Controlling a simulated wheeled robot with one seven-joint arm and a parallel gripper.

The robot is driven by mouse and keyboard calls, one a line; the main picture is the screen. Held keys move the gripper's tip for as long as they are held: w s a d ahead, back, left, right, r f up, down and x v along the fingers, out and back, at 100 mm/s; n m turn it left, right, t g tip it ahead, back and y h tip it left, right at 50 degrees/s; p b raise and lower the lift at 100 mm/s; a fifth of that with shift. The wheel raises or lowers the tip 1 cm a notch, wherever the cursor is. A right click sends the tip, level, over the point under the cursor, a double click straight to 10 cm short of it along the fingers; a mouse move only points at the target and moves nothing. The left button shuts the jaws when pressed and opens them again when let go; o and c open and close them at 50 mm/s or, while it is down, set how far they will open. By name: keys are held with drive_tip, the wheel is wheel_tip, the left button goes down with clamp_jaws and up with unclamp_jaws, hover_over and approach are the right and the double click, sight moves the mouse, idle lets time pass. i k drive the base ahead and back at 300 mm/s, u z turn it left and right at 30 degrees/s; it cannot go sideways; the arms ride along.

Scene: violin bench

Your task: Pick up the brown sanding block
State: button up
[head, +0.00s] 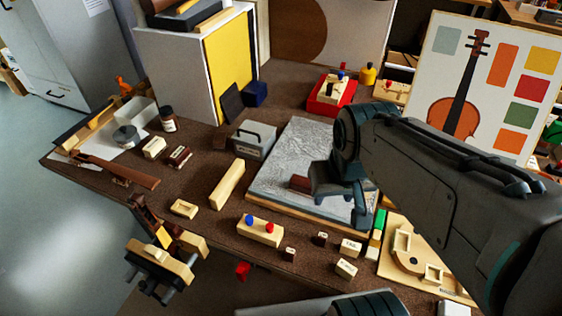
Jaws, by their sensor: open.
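A reddish-brown block (300,183), which looks like the sanding block, lies on the grey, crumpled-looking surface of a wooden-edged board (290,150). My gripper (340,203) is open over the same board, just to the right of the block. Its jaws partly cover the block's right end. I cannot tell whether a jaw touches it. No object shows clearly between the jaws. Another dark brown block (179,157) with a pale label lies at the left of the bench, well away from my gripper.
A grey box with a handle (254,139) stands left of the board. A long pale wooden bar (227,184), a pale block with blue and red knobs (260,230) and small blocks (321,238) lie around its near side. A red tray (331,94) stands behind.

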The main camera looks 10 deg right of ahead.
sight(300, 185)
drive_tip(key=z, duration=1.5)
drive_tip(key=k, duration=0.65)
drive_tip(key=u, duration=1.1)
drive_tip(key=i, duration=0.5)
